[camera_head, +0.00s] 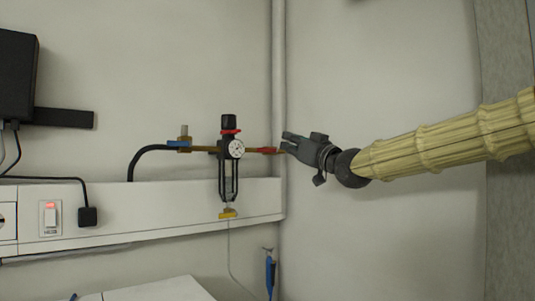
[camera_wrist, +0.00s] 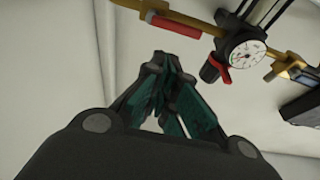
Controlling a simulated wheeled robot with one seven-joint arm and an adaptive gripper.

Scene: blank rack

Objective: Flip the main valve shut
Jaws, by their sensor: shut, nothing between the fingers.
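A short red lever (camera_head: 268,150) lies along the brass pipe, right of the pressure gauge (camera_head: 236,148). It also shows at the top of the wrist view (camera_wrist: 176,27), roughly in line with the pipe. I take it for the main valve's handle, but no label is readable. My gripper (camera_head: 285,141) is at the right end of the pipe, close to the red lever. In the wrist view its dark green fingers (camera_wrist: 172,90) are shut and empty, below the lever in the picture. I cannot tell whether they touch it.
A black regulator with a red ring (camera_head: 229,131) stands on the pipe. A blue-handled fitting (camera_head: 179,144) and black hose (camera_head: 145,155) are further left. A white wall duct (camera_head: 150,208) runs below; a vertical pipe (camera_head: 279,60) stands behind.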

